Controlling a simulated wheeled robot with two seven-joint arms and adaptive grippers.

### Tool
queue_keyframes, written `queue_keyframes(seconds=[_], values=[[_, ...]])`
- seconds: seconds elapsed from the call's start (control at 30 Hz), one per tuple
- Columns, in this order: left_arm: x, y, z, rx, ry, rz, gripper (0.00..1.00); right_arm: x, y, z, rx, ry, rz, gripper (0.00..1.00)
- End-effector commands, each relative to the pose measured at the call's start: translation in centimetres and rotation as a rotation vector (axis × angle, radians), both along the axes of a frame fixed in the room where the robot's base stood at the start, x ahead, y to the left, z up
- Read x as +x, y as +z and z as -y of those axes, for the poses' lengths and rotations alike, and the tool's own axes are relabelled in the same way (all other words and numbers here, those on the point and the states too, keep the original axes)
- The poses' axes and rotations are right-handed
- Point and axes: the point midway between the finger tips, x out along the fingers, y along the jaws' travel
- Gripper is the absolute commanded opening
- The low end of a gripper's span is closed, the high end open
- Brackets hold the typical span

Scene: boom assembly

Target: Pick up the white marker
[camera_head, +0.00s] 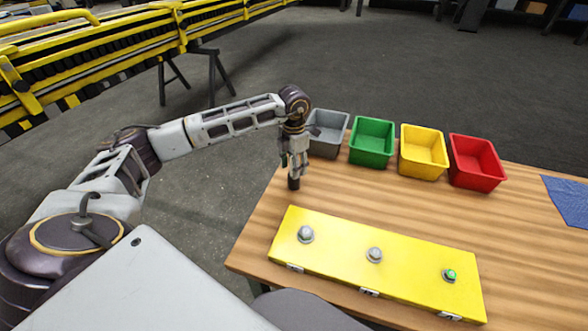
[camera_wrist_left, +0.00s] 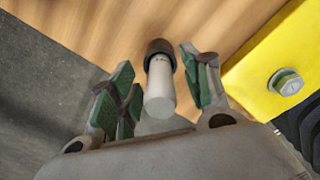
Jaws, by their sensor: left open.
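The white marker (camera_wrist_left: 160,88) shows in the left wrist view as a white cylinder with a black end. Its black end (camera_head: 294,184) shows in the head view at the table's left edge area, below my left gripper (camera_head: 293,164). The marker appears to stand upright, black end down on the table. My left gripper points down over it and is open. Its green-padded fingers are on both sides of the marker, with visible gaps to it. In the head view the gripper hides the marker's white part. My right gripper is not in view.
A yellow panel (camera_head: 338,260) with three round buttons lies on the wooden table (camera_head: 380,200) close to the marker. Grey (camera_head: 326,151), green (camera_head: 369,159), yellow (camera_head: 420,171) and red (camera_head: 474,181) bins stand along the back. A blue cloth (camera_head: 568,202) lies far right.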

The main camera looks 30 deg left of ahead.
Motion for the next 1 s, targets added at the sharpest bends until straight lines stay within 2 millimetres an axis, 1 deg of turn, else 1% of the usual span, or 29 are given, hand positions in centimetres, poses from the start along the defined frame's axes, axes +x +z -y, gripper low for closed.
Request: queue_keyframes(seconds=[0.1,0.2,0.6,0.63,1.0], values=[[-0.01,-0.8,0.01,0.0,-0.001,0.0,0.48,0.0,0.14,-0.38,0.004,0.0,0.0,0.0],[0.01,-1.06,0.0,0.001,-0.001,0.001,0.48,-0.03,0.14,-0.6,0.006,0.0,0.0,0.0],[0.0,-1.09,0.01,0.001,-0.001,0.001,0.48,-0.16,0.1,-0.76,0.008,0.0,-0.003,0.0],[0.0,-1.09,0.02,0.001,-0.001,0.001,0.47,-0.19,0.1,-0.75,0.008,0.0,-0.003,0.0],[0.0,-1.08,0.01,0.001,-0.001,0.001,0.0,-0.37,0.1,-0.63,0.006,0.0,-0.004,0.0]])
